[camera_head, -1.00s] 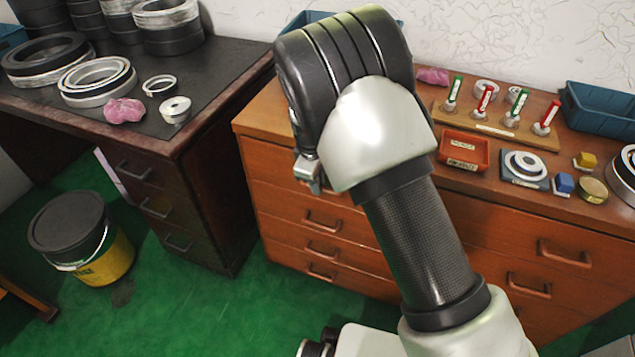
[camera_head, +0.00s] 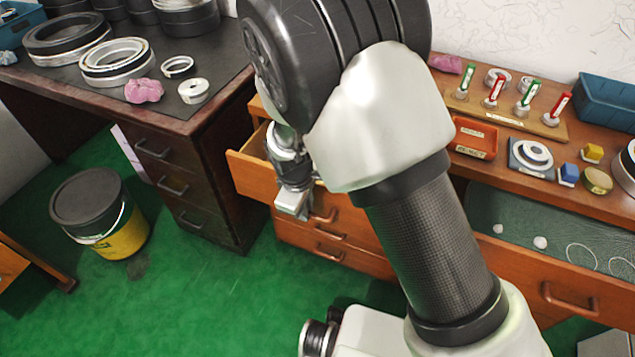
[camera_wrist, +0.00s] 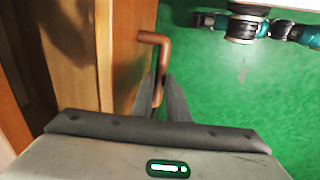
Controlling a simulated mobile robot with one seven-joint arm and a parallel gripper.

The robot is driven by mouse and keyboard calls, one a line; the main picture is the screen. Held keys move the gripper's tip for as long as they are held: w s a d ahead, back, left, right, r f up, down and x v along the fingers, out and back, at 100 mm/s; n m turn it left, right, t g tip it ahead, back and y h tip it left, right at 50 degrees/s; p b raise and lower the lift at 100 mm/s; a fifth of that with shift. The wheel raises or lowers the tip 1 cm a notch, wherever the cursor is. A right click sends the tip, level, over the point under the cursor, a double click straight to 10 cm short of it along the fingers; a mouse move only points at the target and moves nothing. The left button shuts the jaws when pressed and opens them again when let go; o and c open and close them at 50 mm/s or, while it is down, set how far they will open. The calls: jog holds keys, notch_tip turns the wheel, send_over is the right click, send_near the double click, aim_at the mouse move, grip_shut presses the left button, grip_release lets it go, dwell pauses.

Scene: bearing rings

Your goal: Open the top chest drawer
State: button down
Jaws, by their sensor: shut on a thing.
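The top drawer of the orange-brown wooden chest (camera_head: 469,163) is pulled out. Its front (camera_head: 252,178) shows left of my arm, and its right part with a handle (camera_head: 570,301) shows at the right. My arm hides the middle. My gripper (camera_head: 292,203) is at the left part of the drawer front; its fingers are hard to make out there. In the wrist view, the fingers of my gripper (camera_wrist: 162,92) are shut on a copper-coloured drawer handle (camera_wrist: 153,40), beside the drawer front (camera_wrist: 130,45). The lower drawers look shut.
The open drawer has a green lining with small white pieces and thin rings (camera_head: 581,255). A dark desk (camera_head: 222,90) with bearing rings stands at the left. A yellow and black bucket (camera_head: 100,215) stands on the green floor. Chest-top items include a red tray (camera_head: 473,138) and a blue bin (camera_head: 607,103).

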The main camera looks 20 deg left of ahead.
jog(key=s, duration=0.7)
jog(key=shift+s+a+p, duration=0.2)
jog(key=shift+a+p, duration=0.05)
jog(key=shift+p, duration=0.1)
jog(key=c, duration=1.7)
grip_release()
jog(key=shift+c, duration=0.2)
jog(key=s+r+p, duration=0.3)
jog(key=r+p, duration=0.1)
jog(key=r, duration=1.3)
jog(key=shift+s+a, duration=0.15)
